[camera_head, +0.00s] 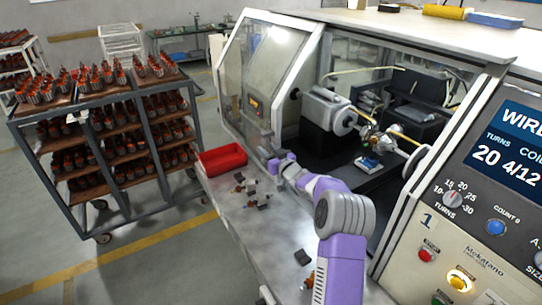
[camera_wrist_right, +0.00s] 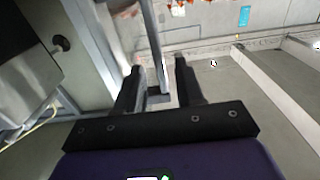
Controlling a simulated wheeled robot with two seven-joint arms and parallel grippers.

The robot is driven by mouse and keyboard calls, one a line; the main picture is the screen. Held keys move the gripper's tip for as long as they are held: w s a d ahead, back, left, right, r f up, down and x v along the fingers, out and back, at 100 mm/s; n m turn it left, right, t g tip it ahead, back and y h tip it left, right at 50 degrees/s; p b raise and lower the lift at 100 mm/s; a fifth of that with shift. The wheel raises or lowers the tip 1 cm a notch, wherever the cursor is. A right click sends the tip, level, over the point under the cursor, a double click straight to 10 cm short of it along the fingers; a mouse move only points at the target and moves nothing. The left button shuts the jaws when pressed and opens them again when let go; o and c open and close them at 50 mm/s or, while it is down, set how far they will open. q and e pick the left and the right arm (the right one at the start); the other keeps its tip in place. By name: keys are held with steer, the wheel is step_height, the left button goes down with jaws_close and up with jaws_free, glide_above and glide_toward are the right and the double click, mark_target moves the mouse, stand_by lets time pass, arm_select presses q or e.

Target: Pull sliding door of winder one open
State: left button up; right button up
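Winder one, with a "1" on its front panel (camera_head: 428,220), fills the right of the head view. Its sliding door (camera_head: 262,75), a clear pane in a white frame, stands at the left of the front. To its right the front is open and the winding machinery (camera_head: 328,110) shows. My purple right arm reaches to the door's lower right edge, with the right gripper (camera_head: 276,164) there. In the right wrist view the two fingers (camera_wrist_right: 158,72) are apart, with a grey bar (camera_wrist_right: 152,35) running between them. I cannot tell whether they touch it. My left gripper is out of view.
A red tray (camera_head: 222,160) and several small parts (camera_head: 252,192) lie on the metal ledge (camera_head: 225,195) in front of the winder. A trolley (camera_head: 105,130) loaded with armatures stands to the left. Open floor lies between trolley and ledge.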

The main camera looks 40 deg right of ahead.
steer(key=shift+s+a, duration=0.2)
steer(key=shift+s, duration=0.85)
steer(key=w+a+f+m+g+b, duration=0.15)
steer(key=a+m, duration=0.25)
steer(key=a, duration=0.4)
steer(key=a+f+m+g+b, duration=0.1)
steer(key=a+f+m, duration=0.2)
steer(key=a, duration=0.5)
steer(key=s+a+f+n+g+y+b, duration=0.1)
steer(key=s+a+f+g+y, duration=0.2)
steer(key=a+f, duration=0.75)
steer(key=s+a+f+n+g+y+b, duration=0.15)
steer(key=s+a+f+g, duration=0.4)
steer(key=f, duration=0.85)
steer(key=s+a+f+n+g+y, duration=0.1)
steer(key=s+a+f, duration=0.3)
steer(key=s, duration=0.4)
steer(key=s+a+f+n+g+y, duration=0.1)
steer(key=s+a+f+g, duration=0.2)
steer(key=s, duration=0.6)
steer(key=s+a+f+n+g+y+b, duration=0.1)
steer(key=s+a+f+n+g, duration=0.1)
steer(key=s+a+f, duration=0.4)
step_height(320, 180, down, 3)
steer(key=shift+s+a, duration=0.35)
steer(key=shift+s, duration=0.85)
